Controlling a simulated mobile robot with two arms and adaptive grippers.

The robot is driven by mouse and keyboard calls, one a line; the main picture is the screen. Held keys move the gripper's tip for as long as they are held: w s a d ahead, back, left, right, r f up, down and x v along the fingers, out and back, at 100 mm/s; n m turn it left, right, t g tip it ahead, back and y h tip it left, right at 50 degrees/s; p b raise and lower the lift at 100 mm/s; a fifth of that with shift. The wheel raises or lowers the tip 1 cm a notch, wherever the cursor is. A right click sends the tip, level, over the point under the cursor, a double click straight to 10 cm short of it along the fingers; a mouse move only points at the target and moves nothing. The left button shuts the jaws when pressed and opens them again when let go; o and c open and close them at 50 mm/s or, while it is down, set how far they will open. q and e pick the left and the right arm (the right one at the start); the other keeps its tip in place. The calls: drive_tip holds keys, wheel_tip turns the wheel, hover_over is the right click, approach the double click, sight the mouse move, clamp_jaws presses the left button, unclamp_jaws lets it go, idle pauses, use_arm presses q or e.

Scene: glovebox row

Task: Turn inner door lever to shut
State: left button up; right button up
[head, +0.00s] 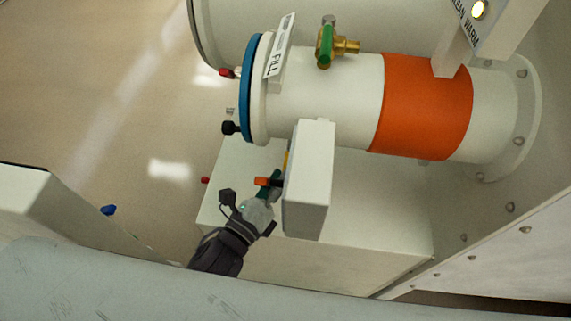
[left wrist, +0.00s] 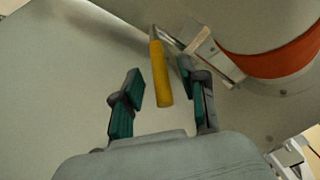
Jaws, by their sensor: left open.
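A lever with a yellow grip (left wrist: 160,73) stands between the two teal-padded fingers of my left gripper (left wrist: 156,92) in the left wrist view. The fingers are apart, with a gap on each side of the grip. In the head view only a small yellow part of the lever (head: 286,158) shows beside the white box (head: 309,175), which hides the rest. My left gripper also shows there (head: 269,186), at the left side of that box. My right gripper is not in view.
A small orange-tipped part (head: 262,181) sits close to the left gripper. Above is a white cylinder with an orange band (head: 422,107), a blue ring (head: 247,88) and a green-handled brass valve (head: 325,45). Open floor (head: 110,90) lies at left.

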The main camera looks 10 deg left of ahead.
use_arm(q)
drive_tip(key=shift+x, duration=1.05)
clamp_jaws()
